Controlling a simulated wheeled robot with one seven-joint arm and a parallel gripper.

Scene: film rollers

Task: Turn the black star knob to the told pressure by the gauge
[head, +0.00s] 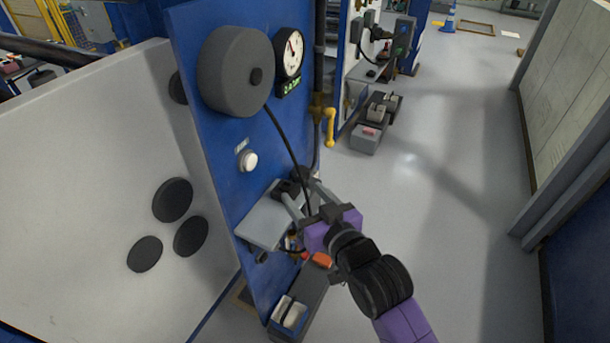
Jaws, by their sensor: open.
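The round gauge (290,52) has a white face and black rim and sits high on the blue panel. Its dark needle points up and left of centre. A small green digital readout sits just below it, too small to read surely. My gripper (296,188) is open at the panel's lower right, its two grey fingers reaching toward the panel. A dark shape at the fingertips may be the black star knob, but the fingers partly cover that spot. I cannot tell whether they touch it.
A large grey roller (232,75) juts from the blue panel (215,140). A white button (248,161) and a grey shelf (268,222) are lower down. A black cable hangs beside my gripper. A yellow handle (330,127) is to the right. The grey floor at right is clear.

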